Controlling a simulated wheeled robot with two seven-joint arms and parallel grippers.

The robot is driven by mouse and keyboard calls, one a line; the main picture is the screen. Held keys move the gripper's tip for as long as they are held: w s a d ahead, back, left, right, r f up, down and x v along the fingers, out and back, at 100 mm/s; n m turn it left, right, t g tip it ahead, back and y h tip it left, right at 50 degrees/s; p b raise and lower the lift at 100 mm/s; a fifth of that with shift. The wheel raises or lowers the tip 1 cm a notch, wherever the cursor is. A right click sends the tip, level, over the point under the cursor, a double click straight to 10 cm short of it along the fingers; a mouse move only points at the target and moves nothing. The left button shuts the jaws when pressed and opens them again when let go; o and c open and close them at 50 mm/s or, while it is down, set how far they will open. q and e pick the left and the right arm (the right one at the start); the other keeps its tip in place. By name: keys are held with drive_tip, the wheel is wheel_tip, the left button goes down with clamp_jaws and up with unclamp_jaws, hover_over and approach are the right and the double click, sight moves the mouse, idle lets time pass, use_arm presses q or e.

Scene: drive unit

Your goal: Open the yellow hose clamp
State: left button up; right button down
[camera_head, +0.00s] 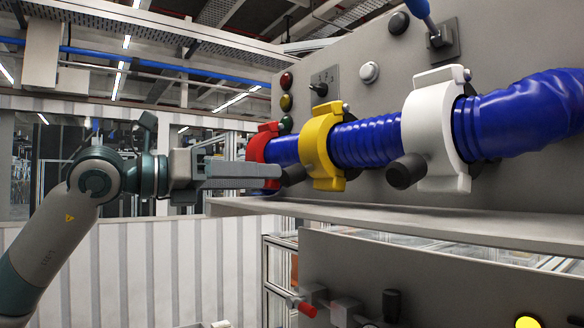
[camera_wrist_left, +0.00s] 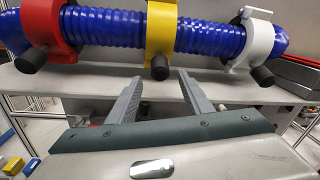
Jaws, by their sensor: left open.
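The yellow hose clamp (camera_head: 322,147) sits around the blue ribbed hose (camera_head: 367,142), between a red clamp and a white clamp. It also shows at the top middle of the left wrist view (camera_wrist_left: 160,30), with its black knob (camera_wrist_left: 160,68) hanging at the lower front. The clamp looks closed around the hose. My left gripper (camera_head: 280,176) is open and empty. In the head view its fingers overlap the red clamp and end near the yellow clamp's knob. In the left wrist view the fingers (camera_wrist_left: 160,85) point at the yellow clamp's knob, apart from it. My right gripper is not in view.
The red clamp (camera_head: 257,146) and the white clamp (camera_head: 430,125) have black knobs too. A grey shelf (camera_head: 400,212) runs below the hose. The grey panel behind carries buttons (camera_head: 369,72) and a blue-handled lever (camera_head: 421,14).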

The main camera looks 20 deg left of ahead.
sight(292, 177)
use_arm(q)
drive_tip(key=p+x, duration=0.2)
drive_tip(key=x, duration=0.4)
drive_tip(key=shift+w+d+r+p, duration=0.1)
drive_tip(key=shift+w+d+p, duration=0.1)
drive_tip(key=shift+p, duration=0.1)
drive_tip(key=shift+w+d, duration=0.3)
drive_tip(key=shift+w, duration=0.1)
drive_tip(key=shift+c, duration=0.7)
clamp_jaws()
